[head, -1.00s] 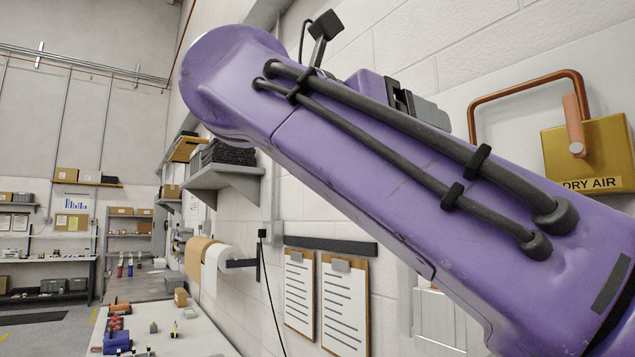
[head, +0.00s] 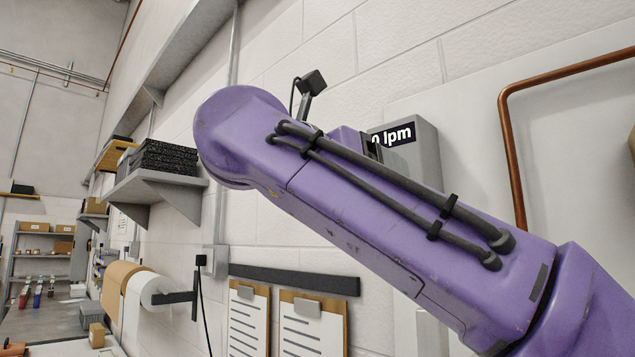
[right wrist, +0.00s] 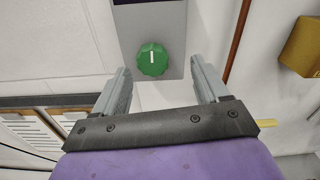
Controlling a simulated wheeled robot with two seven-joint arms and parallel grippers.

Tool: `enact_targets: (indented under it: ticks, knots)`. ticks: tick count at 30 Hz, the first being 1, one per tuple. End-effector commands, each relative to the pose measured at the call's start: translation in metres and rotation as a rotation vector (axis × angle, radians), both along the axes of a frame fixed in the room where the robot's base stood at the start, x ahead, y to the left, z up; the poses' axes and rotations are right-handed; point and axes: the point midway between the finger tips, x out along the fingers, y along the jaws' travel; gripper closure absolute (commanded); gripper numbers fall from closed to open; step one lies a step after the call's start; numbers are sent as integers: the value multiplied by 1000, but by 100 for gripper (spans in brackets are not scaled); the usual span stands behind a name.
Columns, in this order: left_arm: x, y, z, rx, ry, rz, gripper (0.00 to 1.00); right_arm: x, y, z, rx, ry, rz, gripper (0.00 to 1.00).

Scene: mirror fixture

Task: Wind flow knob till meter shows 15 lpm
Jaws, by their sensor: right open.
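The grey flow meter box (head: 427,150) is on the wall in the head view, partly behind my purple right arm. Its dark display (head: 398,135) reads "0 lpm" in what shows; its left end is hidden, so a digit before it cannot be ruled out. The green flow knob (right wrist: 152,60), with a white mark near upright, is on the box's grey front in the right wrist view. My right gripper (right wrist: 160,75) is open, its grey fingers spread below and to either side of the knob, apart from it. My left gripper is not in view.
A copper pipe (head: 507,130) runs right of the meter. A yellow box (right wrist: 302,45) stands at the right in the right wrist view. Clipboards (head: 315,325), a paper roll (head: 148,290) and a shelf (head: 160,190) line the wall on the left.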

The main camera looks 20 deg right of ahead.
Motion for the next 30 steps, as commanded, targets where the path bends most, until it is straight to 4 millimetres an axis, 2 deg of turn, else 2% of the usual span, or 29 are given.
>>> enact_targets:
  ticks: [3,6,16,17,21,22,30]
  knots:
    - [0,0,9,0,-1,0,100,10,-22,2,2,3,2,26]
    - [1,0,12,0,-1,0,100,15,-33,1,1,4,1,26]
    - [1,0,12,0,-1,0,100,17,-39,0,0,0,2,26]
    - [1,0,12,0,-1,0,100,17,-39,0,0,0,2,33]
    - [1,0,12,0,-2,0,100,17,-39,0,0,0,1,78]
    - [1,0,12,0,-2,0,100,17,-40,0,0,0,1,82]
    - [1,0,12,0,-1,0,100,17,-40,0,0,-1,0,82]
